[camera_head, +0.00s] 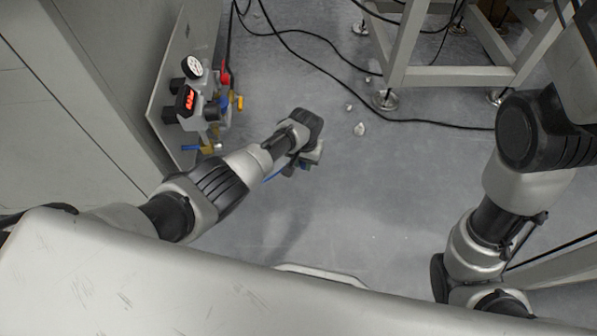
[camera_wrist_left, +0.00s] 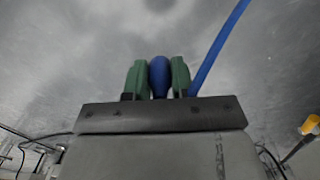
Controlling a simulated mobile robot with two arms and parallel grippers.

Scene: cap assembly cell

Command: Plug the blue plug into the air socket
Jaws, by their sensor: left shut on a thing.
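My left gripper (camera_head: 302,166) hangs over the grey floor, right of the air unit. In the left wrist view its green fingers (camera_wrist_left: 157,80) are shut on the rounded blue plug (camera_wrist_left: 159,76). A blue hose (camera_wrist_left: 218,48) runs up beside the fingers. The air unit (camera_head: 203,105), with a round white gauge and a red display, is mounted on a grey panel at the left. Brass, yellow and blue fittings show on it; I cannot tell which is the air socket. The gripper is apart from the unit. My right gripper is out of view.
A grey cabinet (camera_head: 75,110) stands left of the panel (camera_head: 188,40). A light metal frame (camera_head: 450,77) on levelling feet stands at the top right. Black cables (camera_head: 330,75) and small pale bits (camera_head: 360,129) lie on the floor. The middle floor is mostly clear.

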